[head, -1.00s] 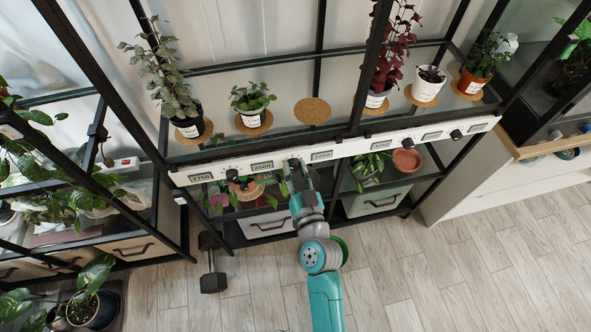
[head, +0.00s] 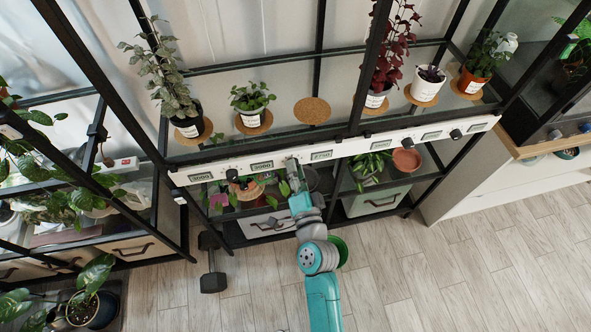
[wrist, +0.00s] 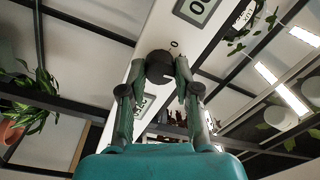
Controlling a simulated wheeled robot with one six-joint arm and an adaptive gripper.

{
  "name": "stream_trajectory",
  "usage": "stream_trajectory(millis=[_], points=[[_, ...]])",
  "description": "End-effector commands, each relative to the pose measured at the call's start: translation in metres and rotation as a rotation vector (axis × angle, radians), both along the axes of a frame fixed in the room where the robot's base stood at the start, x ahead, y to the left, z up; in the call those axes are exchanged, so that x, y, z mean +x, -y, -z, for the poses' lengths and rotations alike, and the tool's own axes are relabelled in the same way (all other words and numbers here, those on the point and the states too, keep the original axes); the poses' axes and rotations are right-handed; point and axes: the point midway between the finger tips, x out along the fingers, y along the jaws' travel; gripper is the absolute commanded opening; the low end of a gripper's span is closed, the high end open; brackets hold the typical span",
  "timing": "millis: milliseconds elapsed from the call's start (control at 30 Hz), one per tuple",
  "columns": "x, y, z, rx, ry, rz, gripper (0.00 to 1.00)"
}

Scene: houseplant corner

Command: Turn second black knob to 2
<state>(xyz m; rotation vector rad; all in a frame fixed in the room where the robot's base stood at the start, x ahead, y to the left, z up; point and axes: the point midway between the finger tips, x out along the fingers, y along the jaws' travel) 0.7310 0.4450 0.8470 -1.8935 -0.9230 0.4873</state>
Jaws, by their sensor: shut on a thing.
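A long white panel (head: 350,147) with small displays and knobs runs across the front of the shelf. A first black knob (head: 232,175) is at its left. My gripper (head: 292,164) is at the panel, to the right of that knob, and covers the knob there in the head view. In the wrist view my gripper (wrist: 160,80) is shut on a round black knob (wrist: 159,66), one finger on each side. A "0" mark shows on the panel beside it. The knob's pointer is too dark to read. Another black knob (head: 456,134) is at the panel's right.
Potted plants stand on cork mats on the shelf above the panel. The floor at right is clear.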

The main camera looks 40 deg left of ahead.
Motion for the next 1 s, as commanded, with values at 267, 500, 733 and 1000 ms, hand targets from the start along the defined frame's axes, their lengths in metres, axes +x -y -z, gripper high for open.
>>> stream_trajectory(millis=[267, 500, 733, 1000], points=[[0.0002, 0.0003, 0.0005, 0.066, -0.078, 0.001, 0.00], [0.0004, 0.0004, 0.0006, 0.083, -0.098, 0.001, 0.00], [0.0004, 0.0004, 0.0007, 0.084, -0.098, 0.001, 0.00], [0.0004, 0.0004, 0.0006, 0.083, -0.098, 0.001, 0.57]])
